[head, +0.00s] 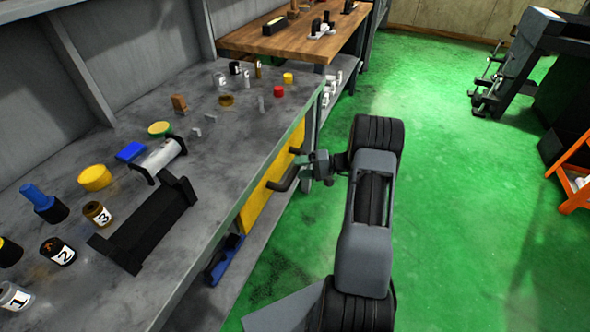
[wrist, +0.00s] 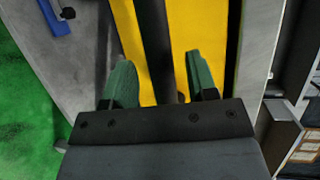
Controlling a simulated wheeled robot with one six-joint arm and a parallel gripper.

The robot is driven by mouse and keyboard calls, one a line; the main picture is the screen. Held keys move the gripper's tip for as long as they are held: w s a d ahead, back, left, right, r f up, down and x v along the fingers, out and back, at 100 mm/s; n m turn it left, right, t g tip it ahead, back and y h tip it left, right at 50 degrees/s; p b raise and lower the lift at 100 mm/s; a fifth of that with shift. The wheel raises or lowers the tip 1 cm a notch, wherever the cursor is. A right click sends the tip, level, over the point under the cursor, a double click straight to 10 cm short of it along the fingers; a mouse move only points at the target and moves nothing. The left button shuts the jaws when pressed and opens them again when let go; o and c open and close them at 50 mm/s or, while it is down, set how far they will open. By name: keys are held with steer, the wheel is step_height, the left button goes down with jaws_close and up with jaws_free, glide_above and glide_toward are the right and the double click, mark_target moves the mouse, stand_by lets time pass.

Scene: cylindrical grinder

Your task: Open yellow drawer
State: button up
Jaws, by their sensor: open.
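The yellow drawer (head: 262,194) is in the side of the grey workbench, below its top. Its front (wrist: 200,25) fills the middle of the wrist view. A dark bar handle (head: 284,179) stands out from the drawer front. My gripper (head: 305,162) is at the far end of the handle in the head view. In the wrist view, the green fingers of my gripper (wrist: 160,83) are apart, with the dark handle bar (wrist: 155,45) between them. A gap shows on each side of the bar. The fingertips' exact depth along the handle is hard to tell.
The grey workbench top (head: 225,165) holds numbered jars, a black stand (head: 145,230) and several small parts. A blue item (head: 222,258) lies on the shelf below the drawer. The green floor (head: 440,200) right of my arm is clear. An orange rack (head: 575,175) stands far right.

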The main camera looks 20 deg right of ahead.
steer(key=shift+x, duration=1.2)
steer(key=shift+c, duration=0.5)
jaws_close()
